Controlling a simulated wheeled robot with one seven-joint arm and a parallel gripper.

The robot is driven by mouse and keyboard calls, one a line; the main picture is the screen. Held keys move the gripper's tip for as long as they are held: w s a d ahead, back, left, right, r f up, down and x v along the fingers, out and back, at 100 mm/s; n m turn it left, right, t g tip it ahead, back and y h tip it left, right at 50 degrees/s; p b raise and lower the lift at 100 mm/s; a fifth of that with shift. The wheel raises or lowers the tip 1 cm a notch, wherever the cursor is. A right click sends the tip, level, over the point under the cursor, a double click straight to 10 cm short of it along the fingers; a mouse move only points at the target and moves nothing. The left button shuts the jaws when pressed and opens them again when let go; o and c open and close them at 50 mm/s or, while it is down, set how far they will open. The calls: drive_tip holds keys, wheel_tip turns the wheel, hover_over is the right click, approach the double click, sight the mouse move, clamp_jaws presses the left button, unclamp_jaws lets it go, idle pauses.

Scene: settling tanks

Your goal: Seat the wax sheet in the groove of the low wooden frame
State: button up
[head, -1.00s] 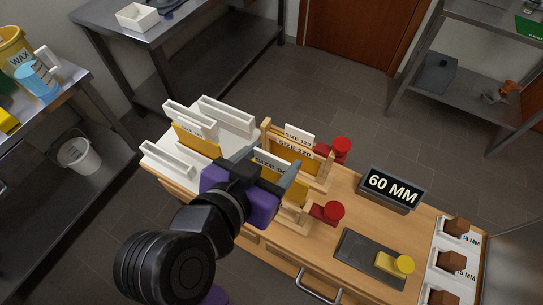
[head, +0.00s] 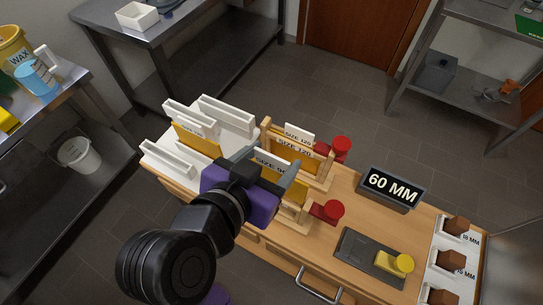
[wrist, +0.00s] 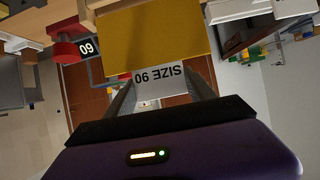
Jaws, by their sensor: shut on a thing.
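My gripper (head: 282,182) is shut on the white "SIZE 90" tag of the yellow wax sheet (head: 294,192). In the wrist view my gripper (wrist: 162,92) has a finger on each side of the tag, and the wax sheet (wrist: 155,35) extends beyond it. The low wooden frame (head: 296,227) stands on the bench at the near side, with a red knob beside it. The sheet is upright at this frame. My gripper and arm hide part of both, and I cannot tell whether its lower edge is in the groove.
A taller wooden frame (head: 328,178) with a "SIZE 120" sheet stands just behind. White racks (head: 225,113) with another yellow sheet stand left. A "60 MM" sign (head: 391,188), a dark plate (head: 351,247) with a yellow piece, and brown blocks lie right.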

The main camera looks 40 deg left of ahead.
drive_tip(key=shift+f+b, duration=3.45)
drive_tip(key=shift+f, duration=1.6)
drive_tip(key=o, duration=1.9)
drive_tip(key=v, duration=0.7)
drive_tip(key=shift+s+d+r, duration=0.1)
drive_tip(key=shift+s+r, duration=0.05)
drive_tip(key=shift+s, duration=0.2)
